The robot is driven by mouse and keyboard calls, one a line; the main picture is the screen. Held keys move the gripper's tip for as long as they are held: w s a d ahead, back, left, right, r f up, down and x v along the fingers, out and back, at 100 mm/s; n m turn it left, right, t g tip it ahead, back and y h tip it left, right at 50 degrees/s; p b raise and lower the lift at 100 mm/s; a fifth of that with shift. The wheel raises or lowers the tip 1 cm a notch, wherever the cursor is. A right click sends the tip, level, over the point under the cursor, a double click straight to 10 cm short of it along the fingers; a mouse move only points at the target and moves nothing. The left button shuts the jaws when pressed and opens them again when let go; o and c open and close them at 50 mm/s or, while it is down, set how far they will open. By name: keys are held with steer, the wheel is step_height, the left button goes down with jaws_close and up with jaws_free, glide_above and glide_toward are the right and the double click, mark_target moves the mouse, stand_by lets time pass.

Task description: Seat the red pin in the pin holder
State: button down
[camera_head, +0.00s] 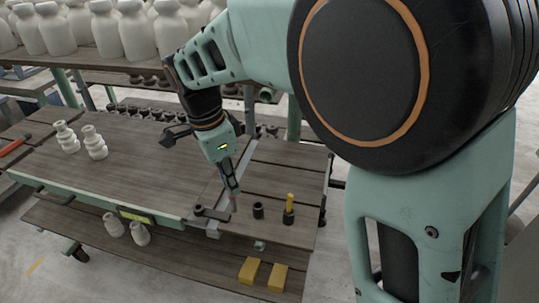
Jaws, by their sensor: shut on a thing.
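My gripper (232,192) points down over the right part of the wooden table and is shut on the red pin (233,205). Only a small reddish length of the pin shows below the fingertips. A short dark cylindrical holder (258,211), with nothing seen standing in it, is just right of the pin. A second dark holder (288,217) farther right has a yellow pin (290,201) upright in it. The red pin is apart from both holders in the picture. Its exact height above the table is hard to tell.
A dark bracket-like part (211,213) lies left of the pin. Two white vases (95,143) stand on the table's left part, near a red-handled tool (14,145). Yellow blocks (249,270) lie on the lower shelf. Several white vases (103,30) fill the rack behind.

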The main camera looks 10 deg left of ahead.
steer(key=w+d+f+b, duration=0.1)
steer(key=w+f+b, duration=0.1)
steer(key=f, duration=0.1)
steer(key=w+d+f+b, duration=0.2)
steer(key=w+f, duration=0.1)
steer(key=f, duration=0.1)
steer(key=w+d+f+b, duration=0.2)
steer(key=f, duration=0.2)
steer(key=shift+w+f, duration=0.15)
steer(key=shift+w, duration=0.1)
steer(key=shift+w+a+f, duration=0.15)
steer(key=shift+w+a, duration=0.15)
steer(key=c, duration=2)
jaws_free()
steer(key=shift+s+r, duration=0.1)
steer(key=shift+r, duration=0.2)
steer(key=r, duration=0.7)
steer(key=shift+s+a+r+p, duration=0.25)
steer(key=shift+a+r+p, duration=0.05)
steer(key=shift+a, duration=0.1)
